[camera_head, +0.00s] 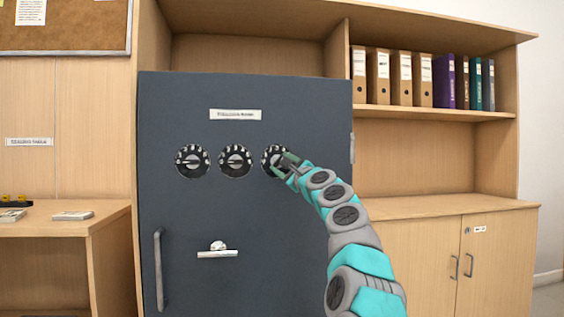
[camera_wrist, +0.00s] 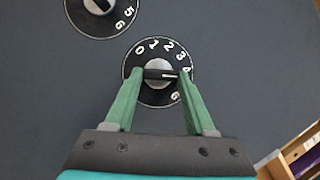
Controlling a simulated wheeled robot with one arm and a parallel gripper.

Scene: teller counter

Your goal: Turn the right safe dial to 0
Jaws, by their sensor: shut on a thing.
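The right safe dial (camera_head: 270,151) is a black round dial with white numbers, the rightmost of three on the dark grey safe door (camera_head: 190,110). My gripper (camera_head: 286,164) reaches it from the lower right and covers part of it. In the wrist view, the right dial (camera_wrist: 154,98) shows 0 to 4 along its top and right and a 6 at lower right; part of its rim is hidden by a finger. My gripper's green fingers (camera_wrist: 159,73) are shut on its central knob, one on each side. The knob's white mark points right, close to the 4.
The middle dial (camera_head: 235,161) and left dial (camera_head: 192,161) sit to the left; the middle dial also shows at the wrist view's upper left (camera_wrist: 118,20). Below are a lever handle (camera_head: 217,252) and a vertical bar handle (camera_head: 159,270). Wooden shelves with binders (camera_head: 400,80) stand right.

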